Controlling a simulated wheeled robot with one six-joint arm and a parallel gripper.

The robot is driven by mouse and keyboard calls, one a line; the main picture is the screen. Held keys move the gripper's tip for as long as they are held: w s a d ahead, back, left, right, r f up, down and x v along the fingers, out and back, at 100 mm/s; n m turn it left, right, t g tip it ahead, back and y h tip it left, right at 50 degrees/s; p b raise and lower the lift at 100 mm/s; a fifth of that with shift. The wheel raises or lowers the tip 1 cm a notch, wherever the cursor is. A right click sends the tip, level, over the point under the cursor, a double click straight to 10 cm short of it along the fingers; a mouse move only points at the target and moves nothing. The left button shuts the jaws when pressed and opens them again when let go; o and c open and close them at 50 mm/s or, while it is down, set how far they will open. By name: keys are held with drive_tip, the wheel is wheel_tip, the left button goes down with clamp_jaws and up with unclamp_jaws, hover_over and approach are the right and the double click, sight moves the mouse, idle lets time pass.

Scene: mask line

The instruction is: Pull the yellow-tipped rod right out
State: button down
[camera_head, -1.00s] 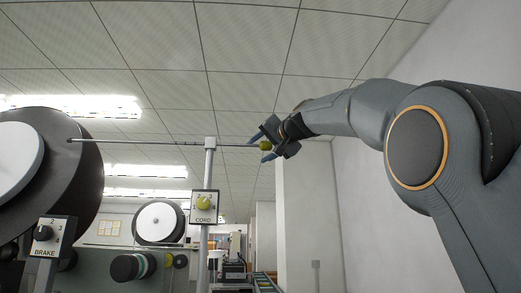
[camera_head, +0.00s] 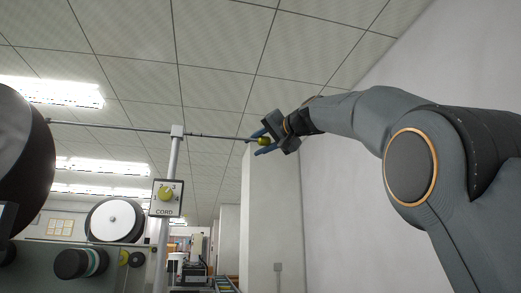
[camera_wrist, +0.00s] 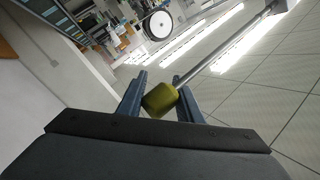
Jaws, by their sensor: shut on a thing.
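The thin grey rod (camera_head: 218,135) runs nearly level across the head view, past the top of an upright post (camera_head: 176,131). Its yellow tip (camera_head: 263,141) is at the right end. My gripper (camera_head: 267,142) is shut on this tip; in the wrist view the tip (camera_wrist: 159,98) sits between the two blue-grey fingers. The rod's far left end shows in front of the edge of the big dark roll (camera_head: 22,165). I cannot tell whether it touches the roll.
A white-faced roll (camera_head: 116,220) and a dark roller (camera_head: 80,263) stand on the machine behind. A pale pillar (camera_head: 272,215) and white wall lie to the right.

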sight(269, 139)
drive_tip(key=shift+d+f, duration=0.1)
drive_tip(key=shift+d, duration=0.05)
drive_tip(key=c, duration=1.6)
unclamp_jaws()
drive_tip(key=o, duration=0.3)
drive_tip(key=shift+w+d, duration=0.1)
drive_tip(key=shift+d, duration=0.1)
drive_tip(key=shift+o, duration=0.2)
drive_tip(key=shift+a, duration=0.1)
drive_tip(key=b+v, duration=0.3)
drive_tip(key=v, duration=0.4)
drive_tip(key=shift+b, duration=0.35)
drive_tip(key=shift+s, duration=0.4)
drive_tip(key=shift+d, duration=0.3)
